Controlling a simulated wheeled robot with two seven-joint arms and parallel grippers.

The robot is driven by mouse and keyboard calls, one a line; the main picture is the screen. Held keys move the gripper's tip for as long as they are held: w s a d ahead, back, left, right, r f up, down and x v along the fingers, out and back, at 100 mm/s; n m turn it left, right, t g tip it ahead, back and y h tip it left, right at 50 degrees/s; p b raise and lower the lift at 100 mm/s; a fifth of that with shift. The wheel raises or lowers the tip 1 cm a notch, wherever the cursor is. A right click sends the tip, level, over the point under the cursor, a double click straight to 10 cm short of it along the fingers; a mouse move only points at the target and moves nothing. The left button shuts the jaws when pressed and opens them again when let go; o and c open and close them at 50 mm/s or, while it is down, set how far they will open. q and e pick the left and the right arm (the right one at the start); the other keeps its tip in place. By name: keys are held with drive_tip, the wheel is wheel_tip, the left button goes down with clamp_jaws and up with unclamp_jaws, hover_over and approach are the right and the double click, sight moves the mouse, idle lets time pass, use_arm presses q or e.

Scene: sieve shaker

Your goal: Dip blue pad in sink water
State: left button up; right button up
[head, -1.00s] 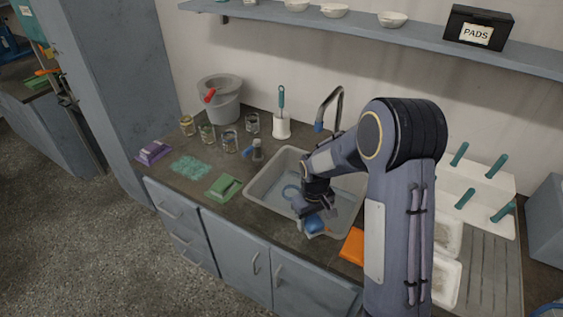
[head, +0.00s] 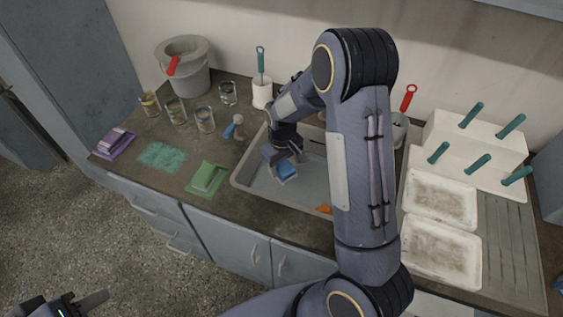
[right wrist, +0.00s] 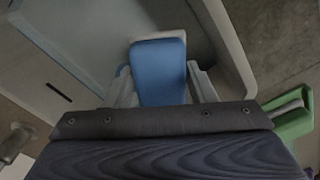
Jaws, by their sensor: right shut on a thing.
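The blue pad (head: 286,171) is held by my right gripper (head: 284,163) inside the sink basin, toward its left half. The right wrist view shows the blue pad (right wrist: 159,72) between the two fingers, with the sink wall close around it. The grey sink (head: 251,187) holds water, and its right part is hidden by my right arm. I cannot tell whether the pad touches the water. My left gripper (head: 88,302) is low at the bottom left, over the floor, away from the counter; its jaws are only partly visible.
A green pad (head: 207,178), a teal patch (head: 162,157) and a purple pad (head: 114,143) lie left of the sink. Several glass jars (head: 204,120) and a grey bucket (head: 186,72) stand behind. White trays (head: 440,253) and a rack with teal handles (head: 478,142) are on the right.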

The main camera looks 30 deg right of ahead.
wheel_tip(320, 180, down, 17)
drive_tip(key=b, duration=1.2)
drive_tip(key=shift+r, duration=0.2)
drive_tip(key=shift+r, duration=0.15)
wheel_tip(320, 180, up, 20)
drive_tip(key=p, duration=1.4)
